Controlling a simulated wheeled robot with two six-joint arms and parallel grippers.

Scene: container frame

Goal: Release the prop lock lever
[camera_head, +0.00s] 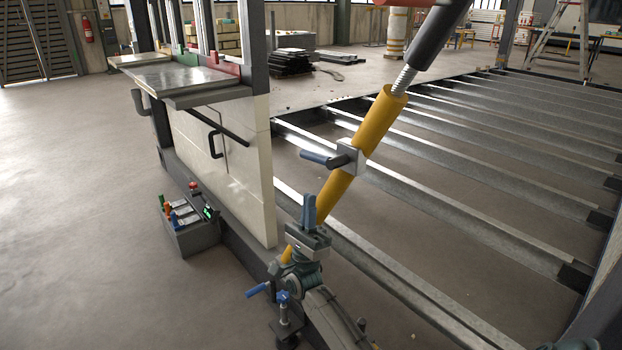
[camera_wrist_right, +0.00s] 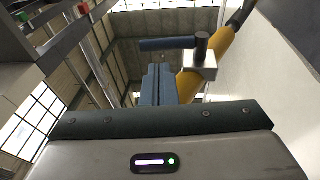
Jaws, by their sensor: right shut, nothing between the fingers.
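The prop lock lever (camera_head: 322,159) is a dark blue-grey handle on a pale square collar (camera_head: 350,157) around the slanted yellow prop (camera_head: 377,118). It sticks out sideways to the left, roughly level. In the right wrist view the lever (camera_wrist_right: 167,44) lies across the top, joined to a dark pivot on the collar (camera_wrist_right: 197,66). My right gripper (camera_head: 309,199) is below the lever, in front of the prop's lower part, fingers pointing up, shut and empty. Its fingers (camera_wrist_right: 158,72) show just under the lever in the wrist view, apparently with a small gap. My left gripper is not in view.
A pale cabinet panel with a black handle (camera_head: 215,143) and a metal shelf (camera_head: 185,78) stand to the left. Steel floor beams (camera_head: 450,226) with open gaps run to the right. The left floor is clear.

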